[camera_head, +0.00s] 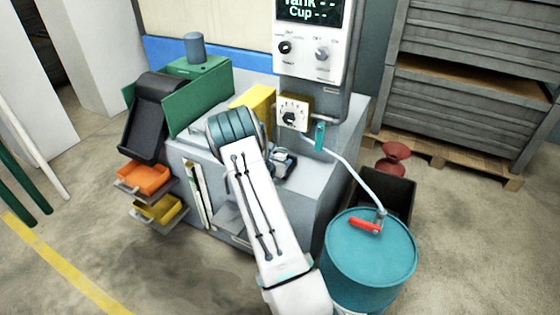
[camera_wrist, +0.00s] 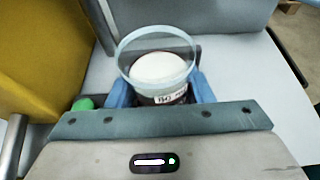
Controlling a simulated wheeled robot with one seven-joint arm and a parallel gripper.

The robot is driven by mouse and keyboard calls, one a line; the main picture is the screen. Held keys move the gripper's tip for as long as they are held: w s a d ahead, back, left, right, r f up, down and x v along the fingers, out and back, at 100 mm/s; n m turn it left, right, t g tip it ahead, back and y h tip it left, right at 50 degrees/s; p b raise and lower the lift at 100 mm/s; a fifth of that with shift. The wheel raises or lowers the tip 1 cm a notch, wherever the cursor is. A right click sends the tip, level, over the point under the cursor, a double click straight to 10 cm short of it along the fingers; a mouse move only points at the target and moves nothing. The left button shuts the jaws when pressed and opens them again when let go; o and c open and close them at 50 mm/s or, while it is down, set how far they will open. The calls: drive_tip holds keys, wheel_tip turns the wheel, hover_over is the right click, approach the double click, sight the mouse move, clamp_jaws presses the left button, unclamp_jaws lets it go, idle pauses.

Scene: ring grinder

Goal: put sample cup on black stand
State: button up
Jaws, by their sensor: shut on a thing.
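The sample cup (camera_wrist: 158,66) is a clear round cup with a wide rim, pale contents and a white label on its side. My gripper (camera_wrist: 160,92) is shut on it, with a blue finger on each side. The cup looks upright over the pale bench top. A dark piece (camera_head: 287,168), which looks like the black stand, shows on the bench beside my arm in the head view. In the wrist view the cup and gripper hide most of what lies beneath, so I cannot tell whether the cup touches the stand.
A grey panel with dials (camera_head: 312,45) rises behind the bench. A yellow block (camera_head: 258,98) and a green-walled tray (camera_head: 200,98) stand on the left. A teal drum (camera_head: 370,250) with a hose stands at the right front. Pale bench surface is clear right of the cup.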

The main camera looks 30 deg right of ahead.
drive_tip(key=shift+f+b, duration=0.15)
drive_tip(key=shift+b, duration=0.15)
drive_tip(key=o, duration=1.1)
